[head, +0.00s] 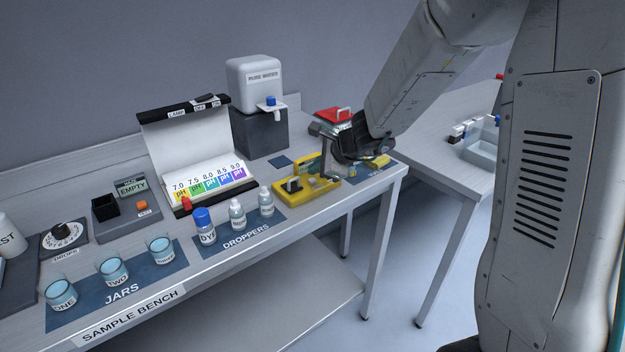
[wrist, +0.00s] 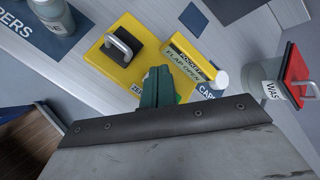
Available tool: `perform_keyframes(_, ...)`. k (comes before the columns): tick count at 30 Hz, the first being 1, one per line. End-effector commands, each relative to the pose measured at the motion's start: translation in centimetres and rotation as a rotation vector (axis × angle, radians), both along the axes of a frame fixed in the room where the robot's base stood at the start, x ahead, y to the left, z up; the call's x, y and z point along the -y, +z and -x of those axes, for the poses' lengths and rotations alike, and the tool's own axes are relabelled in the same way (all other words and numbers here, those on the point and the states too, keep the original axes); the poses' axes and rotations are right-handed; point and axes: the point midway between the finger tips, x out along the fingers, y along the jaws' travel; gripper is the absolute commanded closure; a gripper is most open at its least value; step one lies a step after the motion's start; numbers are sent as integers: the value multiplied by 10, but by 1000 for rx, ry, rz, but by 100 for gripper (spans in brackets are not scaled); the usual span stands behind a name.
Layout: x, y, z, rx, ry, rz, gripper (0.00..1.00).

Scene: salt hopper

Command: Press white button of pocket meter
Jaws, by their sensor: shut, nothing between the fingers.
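A yellow piece with a label ending in "FLAP OPEN" (wrist: 192,64), which looks like the pocket meter, lies just right of my fingertips in the wrist view. A white round end (wrist: 221,78) shows at its right; I cannot tell whether this is the white button. A yellow base (wrist: 108,70) with a black block and metal handle (wrist: 122,45) sits to the left. My gripper (wrist: 159,70) is shut and empty, pointing down over the yellow base's right part, which it partly hides. In the head view my gripper (head: 327,174) is at this yellow base (head: 305,194); contact cannot be told.
Dropper bottles (head: 237,214) stand left of the yellow base. A jar with a red lid and handle (wrist: 296,75) is close on the right in the wrist view. A pure water tank (head: 254,85) and a pH chart stand behind. The bench's front edge is near.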

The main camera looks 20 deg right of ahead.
Motion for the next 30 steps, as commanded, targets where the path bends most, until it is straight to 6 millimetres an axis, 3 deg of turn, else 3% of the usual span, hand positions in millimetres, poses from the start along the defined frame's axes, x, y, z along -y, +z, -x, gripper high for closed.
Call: perform_keyframes(30,0,-9,0,0,-1,-1,100)
